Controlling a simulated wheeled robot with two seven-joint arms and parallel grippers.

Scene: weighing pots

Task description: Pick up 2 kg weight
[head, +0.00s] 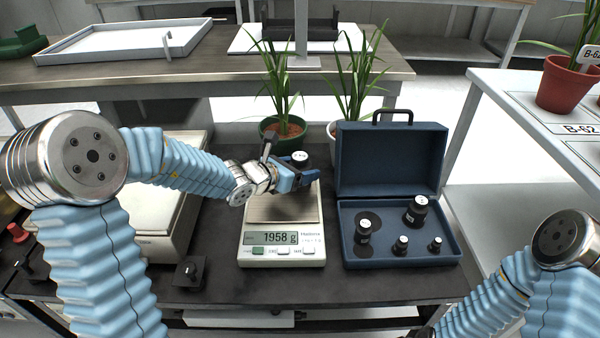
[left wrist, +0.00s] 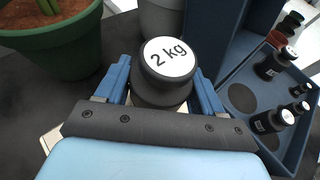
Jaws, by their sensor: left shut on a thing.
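The 2 kg weight (left wrist: 164,72) is a black cylinder with a white top label reading "2 kg". In the head view it (head: 299,157) is above the back part of the scale (head: 283,250), whose display reads 1958 g. My left gripper (left wrist: 165,95) has one blue finger on each side of the weight and is shut on it. In the head view my left gripper (head: 296,170) reaches in from the left over the scale pan. Whether the weight touches the pan is hidden. My right arm shows at the lower right, but its gripper is out of view.
An open blue case (head: 362,262) with several smaller black weights stands right of the scale. A potted plant in a green pot (head: 284,135) and one in a white pot (head: 334,135) stand behind. A larger scale (head: 160,245) is at left.

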